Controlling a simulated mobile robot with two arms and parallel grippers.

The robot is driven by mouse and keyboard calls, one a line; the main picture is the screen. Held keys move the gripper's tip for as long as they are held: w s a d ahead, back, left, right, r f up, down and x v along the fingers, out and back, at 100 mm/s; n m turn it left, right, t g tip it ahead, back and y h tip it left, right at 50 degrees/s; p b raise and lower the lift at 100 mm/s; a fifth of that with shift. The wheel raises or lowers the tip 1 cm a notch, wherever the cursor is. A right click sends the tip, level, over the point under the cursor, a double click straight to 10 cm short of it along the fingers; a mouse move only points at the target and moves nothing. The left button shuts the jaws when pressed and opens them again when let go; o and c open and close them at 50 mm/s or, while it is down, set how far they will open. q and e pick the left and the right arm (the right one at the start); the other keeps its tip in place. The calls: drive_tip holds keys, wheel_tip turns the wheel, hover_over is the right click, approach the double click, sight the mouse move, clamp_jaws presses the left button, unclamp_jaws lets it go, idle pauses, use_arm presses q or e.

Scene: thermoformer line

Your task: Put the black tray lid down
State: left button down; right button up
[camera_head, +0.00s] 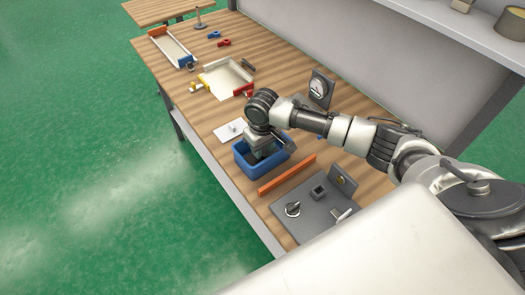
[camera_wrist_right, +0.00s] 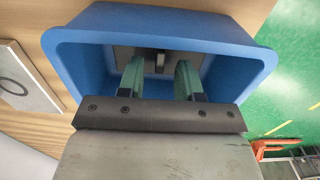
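The black tray lid (camera_wrist_right: 125,57) shows in the right wrist view as a dark flat piece with a small upright handle, inside the blue bin (camera_wrist_right: 235,48). In the head view the blue bin (camera_head: 243,165) stands on the wooden bench, and my right gripper (camera_head: 262,150) reaches down into it. My right gripper (camera_wrist_right: 160,80) has its two green fingers apart, one to each side of the handle, with gaps showing between. I cannot tell how far down the fingertips are. The gripper hides the bin's inside in the head view. My left gripper is not in view.
A white plate (camera_head: 230,129) lies beside the bin. An orange bar (camera_head: 287,175) and a grey plate with fixtures (camera_head: 301,219) lie nearer. A dial gauge (camera_head: 319,88) stands behind. Frames and coloured clamps lie farther along the bench (camera_head: 165,85).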

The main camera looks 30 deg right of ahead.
sight(263, 153)
wheel_tip(263, 153, up, 10)
drive_tip(key=shift+r+b, duration=0.2)
drive_tip(key=shift+b, duration=0.15)
idle(1.2)
